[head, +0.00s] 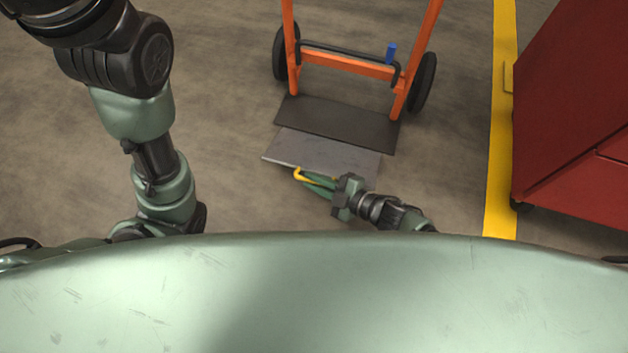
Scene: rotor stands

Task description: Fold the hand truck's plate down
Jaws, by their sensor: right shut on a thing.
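The orange hand truck (350,62) stands at the top middle, with a dark toe plate (335,122) at its foot. A lighter grey folding plate (325,150) extends from the dark plate's near edge toward me. It looks close to flat, but I cannot tell its exact tilt. My right gripper (299,175) reaches in from the lower right, its yellow-tipped fingers shut on the grey plate's near edge. The fingers partly cover that edge. My left arm shows on the left, but its gripper is not in view.
A red cabinet (575,110) on casters stands at the right. A yellow floor line (498,130) runs between it and the hand truck. The truck has black wheels and a small blue part (391,52). The floor left of the truck is clear.

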